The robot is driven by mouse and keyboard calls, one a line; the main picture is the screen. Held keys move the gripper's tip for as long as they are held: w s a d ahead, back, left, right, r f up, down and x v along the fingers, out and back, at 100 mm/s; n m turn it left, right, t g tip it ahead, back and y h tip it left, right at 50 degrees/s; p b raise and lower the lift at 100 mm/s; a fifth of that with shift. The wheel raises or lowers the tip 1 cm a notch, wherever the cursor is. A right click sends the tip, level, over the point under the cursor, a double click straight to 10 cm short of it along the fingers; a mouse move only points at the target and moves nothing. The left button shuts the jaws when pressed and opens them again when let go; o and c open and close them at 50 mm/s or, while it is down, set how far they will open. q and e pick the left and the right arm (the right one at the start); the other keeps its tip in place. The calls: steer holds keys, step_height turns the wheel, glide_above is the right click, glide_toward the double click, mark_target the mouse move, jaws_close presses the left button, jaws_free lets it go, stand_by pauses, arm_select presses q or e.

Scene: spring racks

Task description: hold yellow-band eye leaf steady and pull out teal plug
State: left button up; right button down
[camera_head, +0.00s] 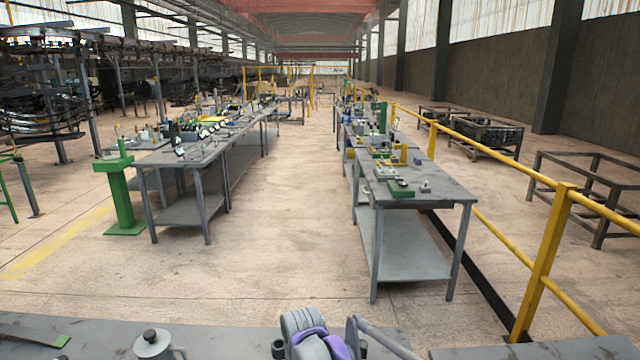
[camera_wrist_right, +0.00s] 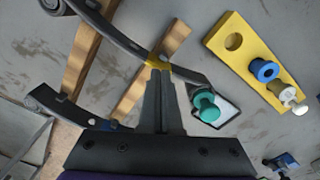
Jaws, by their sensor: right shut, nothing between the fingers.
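In the right wrist view, the yellow-band leaf is a dark curved strip (camera_wrist_right: 115,33) running from upper left to the middle, with a yellow band (camera_wrist_right: 158,62) around it. The teal plug (camera_wrist_right: 206,106) is at the leaf's right end, over a pale dark-edged plate; how deep it sits cannot be told. My right gripper (camera_wrist_right: 164,82) is shut and empty, its fingertips just below the yellow band in the picture; whether they touch the leaf cannot be told. The teal plug is right of the fingers, apart from them. My left gripper is not in view.
A yellow plate (camera_wrist_right: 238,48) has one open hole, a blue plug (camera_wrist_right: 265,71) and a pale plug (camera_wrist_right: 287,95). Wooden strips (camera_wrist_right: 153,68) lie under the leaf. Another dark leaf (camera_wrist_right: 65,108) is at left. A grey lidded pot (camera_head: 153,345) stands on the near bench.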

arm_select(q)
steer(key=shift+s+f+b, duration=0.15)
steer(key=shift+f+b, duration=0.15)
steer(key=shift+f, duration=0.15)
arm_select(e)
steer(key=shift+f, duration=0.6)
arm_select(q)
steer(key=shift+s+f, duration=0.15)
arm_select(e)
steer(key=shift+s+f, duration=0.15)
steer(key=shift+f, duration=0.1)
stand_by(1.2)
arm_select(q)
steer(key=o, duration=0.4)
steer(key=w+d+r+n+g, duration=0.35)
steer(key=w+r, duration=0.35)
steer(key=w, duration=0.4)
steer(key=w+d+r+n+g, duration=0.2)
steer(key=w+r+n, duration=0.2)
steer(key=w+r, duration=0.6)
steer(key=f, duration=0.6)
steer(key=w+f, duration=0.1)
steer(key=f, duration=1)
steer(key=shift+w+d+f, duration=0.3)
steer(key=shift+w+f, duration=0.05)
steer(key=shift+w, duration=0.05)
